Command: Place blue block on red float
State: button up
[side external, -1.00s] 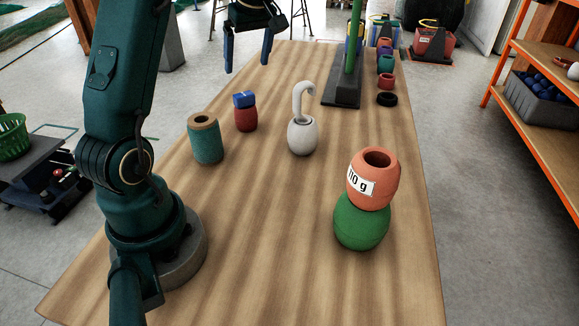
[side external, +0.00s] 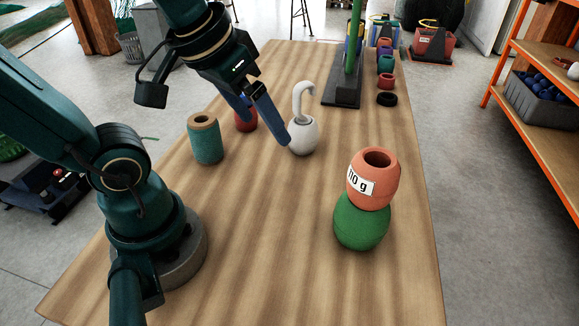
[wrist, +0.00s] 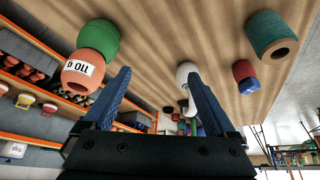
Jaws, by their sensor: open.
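The red float (side external: 246,124) stands on the wooden table, partly hidden behind my gripper in the side view. In the wrist view the blue block (wrist: 248,86) sits against the top of the red float (wrist: 241,69); in the side view the arm hides the block. My gripper (side external: 268,131) is open and tilted, in front of the red float, with one finger near the white float in the picture. In the wrist view nothing is between the fingers of my gripper (wrist: 157,72), and the float and block lie to the right of them.
A white float with a hook (side external: 303,135) stands right of my gripper. A teal spool (side external: 206,142) stands to the left. An orange float labelled 110 g (side external: 372,181) rests on a green float (side external: 361,228). A green post on a dark base (side external: 342,92) stands behind.

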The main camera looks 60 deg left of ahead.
jog(key=s+d+f+m, duration=0.1)
jog(key=s+d+f+m+h, duration=0.1)
jog(key=shift+s+d+f, duration=0.1)
jog(key=shift+s+d, duration=0.1)
jog(key=shift+s, duration=0.2)
dwell(1.0)
